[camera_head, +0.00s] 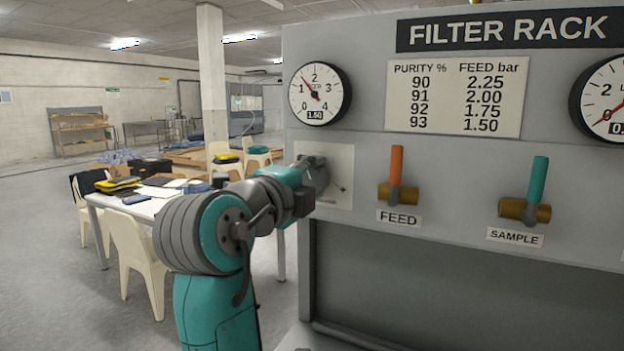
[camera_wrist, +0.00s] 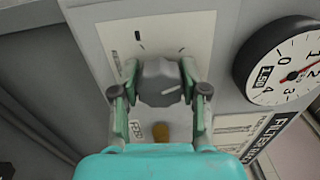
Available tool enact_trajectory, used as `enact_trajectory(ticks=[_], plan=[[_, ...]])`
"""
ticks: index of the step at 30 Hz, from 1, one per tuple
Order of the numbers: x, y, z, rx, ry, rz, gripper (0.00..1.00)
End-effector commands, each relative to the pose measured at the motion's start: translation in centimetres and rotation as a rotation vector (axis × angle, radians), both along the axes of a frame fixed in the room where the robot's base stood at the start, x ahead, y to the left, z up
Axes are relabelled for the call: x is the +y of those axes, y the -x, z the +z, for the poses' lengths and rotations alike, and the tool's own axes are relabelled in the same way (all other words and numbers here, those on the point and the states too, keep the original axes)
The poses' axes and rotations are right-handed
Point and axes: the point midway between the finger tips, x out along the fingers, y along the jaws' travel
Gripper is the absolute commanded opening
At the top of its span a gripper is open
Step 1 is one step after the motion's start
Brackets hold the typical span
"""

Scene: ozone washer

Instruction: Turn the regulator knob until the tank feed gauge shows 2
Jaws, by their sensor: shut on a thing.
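The grey regulator knob (camera_wrist: 160,80) sits on a white plate (camera_head: 341,160) below the left gauge. My gripper (camera_wrist: 160,95) is shut on the knob, one finger on each side. In the head view my gripper (camera_head: 312,176) reaches the plate from the left and hides most of the knob. The left gauge (camera_head: 318,95) has a white face marked 0 to 4. Its red needle points between 1 and 2, and its small display reads 1.50. It also shows in the wrist view (camera_wrist: 288,65), partly cut off.
An orange FEED lever (camera_head: 396,166) and a teal SAMPLE lever (camera_head: 538,180) stand right of the plate. A purity and feed table (camera_head: 458,97) hangs above them. Another gauge (camera_head: 604,99) is cut off at the right edge. A cluttered table (camera_head: 150,207) stands behind my arm.

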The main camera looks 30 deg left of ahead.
Motion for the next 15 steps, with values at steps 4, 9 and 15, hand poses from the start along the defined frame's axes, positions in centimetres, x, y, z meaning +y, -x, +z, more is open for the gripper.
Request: enact_trajectory(ticks=[4,9,15], plan=[[0.0,-0.02,-0.11,0.004,-0.024,-0.001,0.09],[0.0,-0.02,-0.12,0.004,-0.034,-0.001,0.09],[0.0,-0.02,-0.13,0.004,-0.034,-0.001,0.09]])
